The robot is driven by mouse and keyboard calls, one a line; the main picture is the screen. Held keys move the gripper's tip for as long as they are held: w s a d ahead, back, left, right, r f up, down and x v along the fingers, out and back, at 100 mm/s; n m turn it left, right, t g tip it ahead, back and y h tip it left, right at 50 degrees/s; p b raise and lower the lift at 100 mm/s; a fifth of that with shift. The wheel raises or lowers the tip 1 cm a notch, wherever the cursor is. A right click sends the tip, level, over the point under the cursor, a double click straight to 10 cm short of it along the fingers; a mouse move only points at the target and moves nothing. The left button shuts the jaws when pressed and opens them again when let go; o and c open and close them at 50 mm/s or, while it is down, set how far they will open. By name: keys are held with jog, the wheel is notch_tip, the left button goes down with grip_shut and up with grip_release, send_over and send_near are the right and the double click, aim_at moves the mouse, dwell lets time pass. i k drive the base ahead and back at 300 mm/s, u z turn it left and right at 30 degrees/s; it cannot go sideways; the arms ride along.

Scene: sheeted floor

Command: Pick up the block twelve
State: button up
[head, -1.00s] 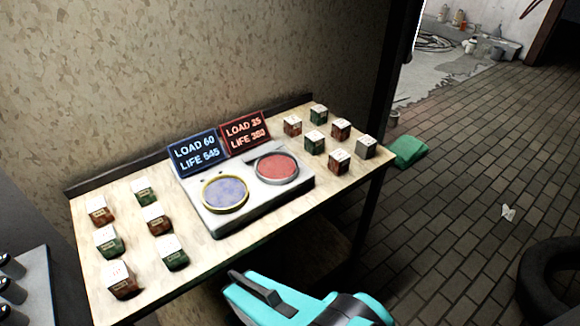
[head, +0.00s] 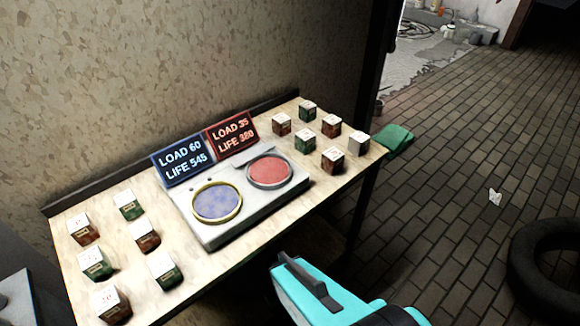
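The markings on the tops are too small to read, so I cannot tell which is block twelve. My gripper (head: 300,280) is in front of the table at the lower middle, apart from all the blocks. Its finger opening is not clear from this angle.
A grey device (head: 250,213) with a blue and a red round pad sits mid-table. Behind it stand a blue sign (head: 182,162) and a red sign (head: 231,133). A green cloth-like thing (head: 394,138) is at the table's right end. A tire (head: 540,265) lies on the floor at right.

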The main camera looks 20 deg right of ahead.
aim_at(164, 270)
jog(key=u, duration=0.55)
jog(key=k, duration=0.5)
jog(key=u, duration=0.5)
jog(key=i, duration=0.4)
jog(key=z, duration=0.05)
